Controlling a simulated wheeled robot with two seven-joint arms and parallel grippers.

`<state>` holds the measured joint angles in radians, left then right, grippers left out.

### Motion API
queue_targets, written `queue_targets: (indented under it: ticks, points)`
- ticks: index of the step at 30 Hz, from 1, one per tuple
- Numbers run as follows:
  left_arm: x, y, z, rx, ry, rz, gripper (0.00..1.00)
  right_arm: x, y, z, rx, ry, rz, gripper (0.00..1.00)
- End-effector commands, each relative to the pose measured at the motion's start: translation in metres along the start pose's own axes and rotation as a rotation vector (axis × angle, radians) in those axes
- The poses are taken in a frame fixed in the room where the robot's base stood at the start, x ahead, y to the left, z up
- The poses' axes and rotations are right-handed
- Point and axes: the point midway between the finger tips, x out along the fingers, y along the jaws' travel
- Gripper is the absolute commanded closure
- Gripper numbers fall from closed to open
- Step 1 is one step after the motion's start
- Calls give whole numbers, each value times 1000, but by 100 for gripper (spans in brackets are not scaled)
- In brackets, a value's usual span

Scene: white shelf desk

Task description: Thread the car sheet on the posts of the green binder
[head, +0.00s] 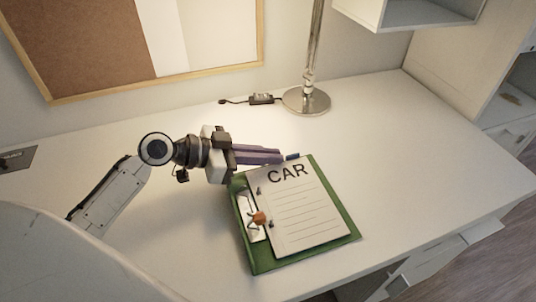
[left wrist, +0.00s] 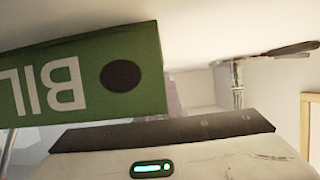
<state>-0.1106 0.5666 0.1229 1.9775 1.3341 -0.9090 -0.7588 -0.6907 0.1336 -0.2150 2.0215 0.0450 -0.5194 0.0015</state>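The green binder (head: 350,226) lies open on the desk. The white car sheet (head: 305,212), headed "CAR" and ruled with lines, lies over it. Small dark marks show along the sheet's left edge; I cannot tell if they are posts or holes, or whether the sheet is threaded. A small orange piece (head: 259,218) is beside that edge. My left gripper (head: 283,157) reaches in from the left, its purple fingers by the binder's top edge, near a small blue piece (head: 292,156). Finger gap and grasp are unclear. The left wrist view shows green binder-like material (left wrist: 140,65) lettered "BIL". My right gripper is out of view.
A chrome lamp base (head: 306,101) stands behind the binder, with a small black box (head: 262,98) on its cable. A corkboard (head: 80,45) hangs on the wall. The desk (head: 420,150) is clear right of the binder. A dark flat piece (head: 17,158) lies far left.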

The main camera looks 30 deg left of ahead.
Motion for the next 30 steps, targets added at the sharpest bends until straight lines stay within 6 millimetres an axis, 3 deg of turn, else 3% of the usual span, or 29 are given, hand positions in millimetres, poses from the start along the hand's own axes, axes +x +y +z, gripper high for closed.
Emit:
queue_targets:
  ticks: [1,3,14,18,30]
  points:
    - [0,0,0,0,0,0,84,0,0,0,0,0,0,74]
    - [0,0,0,0,0,0,74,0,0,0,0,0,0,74]
    - [0,0,0,0,0,0,74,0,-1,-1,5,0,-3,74]
    - [-20,0,2,1,-4,-1,74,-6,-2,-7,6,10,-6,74]
    - [-92,0,1,-1,-2,-1,74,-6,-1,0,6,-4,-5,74]
